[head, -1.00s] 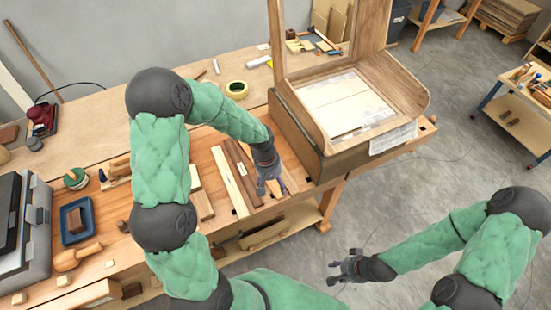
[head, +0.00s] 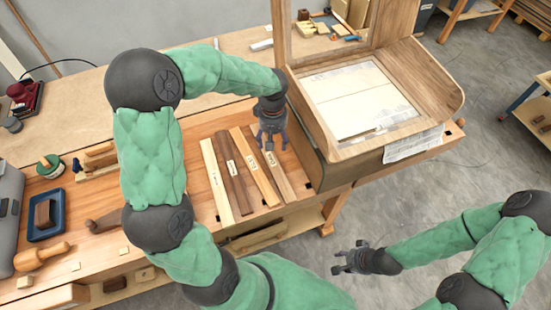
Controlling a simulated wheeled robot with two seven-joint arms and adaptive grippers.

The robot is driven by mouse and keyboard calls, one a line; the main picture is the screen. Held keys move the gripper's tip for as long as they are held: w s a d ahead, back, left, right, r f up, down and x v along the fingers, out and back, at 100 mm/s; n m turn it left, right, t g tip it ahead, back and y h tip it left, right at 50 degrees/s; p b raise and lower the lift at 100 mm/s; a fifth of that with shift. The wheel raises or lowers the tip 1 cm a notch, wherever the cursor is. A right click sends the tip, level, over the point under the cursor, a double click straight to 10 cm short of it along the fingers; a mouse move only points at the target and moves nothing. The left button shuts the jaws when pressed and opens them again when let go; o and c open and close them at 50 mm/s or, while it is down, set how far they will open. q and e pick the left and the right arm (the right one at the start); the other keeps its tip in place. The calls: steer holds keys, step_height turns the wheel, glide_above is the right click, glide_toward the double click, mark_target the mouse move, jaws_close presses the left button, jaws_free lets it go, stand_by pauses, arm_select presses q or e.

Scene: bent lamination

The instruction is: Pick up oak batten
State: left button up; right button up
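Several labelled battens lie side by side on the bench: a pale one (head: 217,183), a dark brown one (head: 235,174), an orange-tan one (head: 255,168) and a greyish-tan one (head: 279,176) at the right. The labels are too small to read surely, so I cannot tell which is the oak batten. My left gripper (head: 271,143) points down over the far end of the greyish-tan batten, fingers apart. It hides part of that end, and I cannot tell whether it touches. My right gripper (head: 340,262) is open and empty over the floor.
A curved wooden cabinet piece (head: 350,165) with pale panels stands close to the right of the battens. A blue tray (head: 47,228) and a mallet (head: 42,256) lie at the left. The bench's front edge is just before the battens.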

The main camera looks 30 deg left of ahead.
arm_select(q)
steer(key=b, duration=0.1)
glide_above(274, 158)
steer(key=shift+s+f, duration=0.2)
steer(key=shift+f, duration=2.9)
steer(key=f, duration=0.2)
steer(key=f+b, duration=0.1)
steer(key=f, duration=0.1)
steer(key=shift+w+f, duration=0.2)
steer(key=shift+f, duration=0.15)
steer(key=c, duration=1.1)
